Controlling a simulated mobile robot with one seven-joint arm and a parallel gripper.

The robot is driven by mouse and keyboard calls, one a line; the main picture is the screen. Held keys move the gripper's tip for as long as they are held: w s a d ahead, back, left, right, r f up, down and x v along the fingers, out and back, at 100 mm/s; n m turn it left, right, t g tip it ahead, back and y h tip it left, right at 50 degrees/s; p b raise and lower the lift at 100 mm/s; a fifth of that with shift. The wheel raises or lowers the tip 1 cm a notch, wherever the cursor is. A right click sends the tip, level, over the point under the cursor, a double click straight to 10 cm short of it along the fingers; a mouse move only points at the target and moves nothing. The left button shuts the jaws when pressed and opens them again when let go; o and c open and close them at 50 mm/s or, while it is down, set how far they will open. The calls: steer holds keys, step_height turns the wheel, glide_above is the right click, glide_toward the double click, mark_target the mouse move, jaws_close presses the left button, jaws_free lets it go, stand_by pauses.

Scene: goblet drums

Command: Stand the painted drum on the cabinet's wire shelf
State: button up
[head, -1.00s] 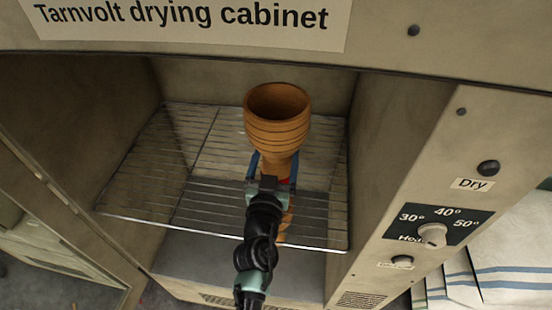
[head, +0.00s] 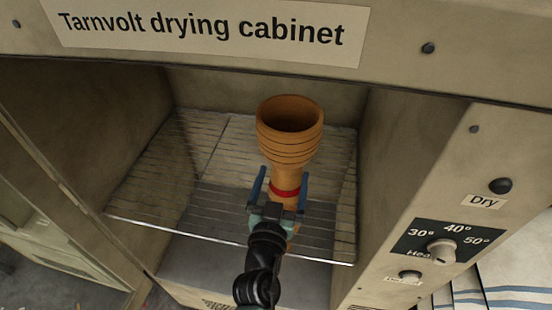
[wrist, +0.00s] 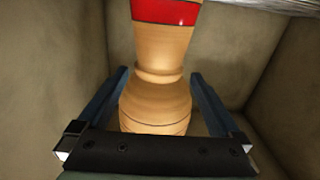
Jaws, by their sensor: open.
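The painted drum (head: 290,148) is an orange-brown goblet shape with dark rings round its bowl and a red band on its stem. In the head view it stands upright, bowl up, inside the cabinet over the right part of the wire shelf (head: 170,190). Its foot is mostly hidden behind my gripper, so its contact with the wires is hard to see. My gripper (head: 284,174) is open, its blue fingers on either side of the stem with gaps. In the wrist view the drum (wrist: 160,55) shows between the spread fingers, red band at the top.
The cabinet's right wall (head: 385,160) is close to the drum. The shelf's left part is empty. The lintel with the name label (head: 205,30) crosses above the opening. A control panel with a dial (head: 441,251) is on the right, and striped cloth (head: 500,290) lies beyond it.

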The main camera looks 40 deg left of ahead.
steer(key=v, duration=0.8)
steer(key=shift+b, duration=0.45)
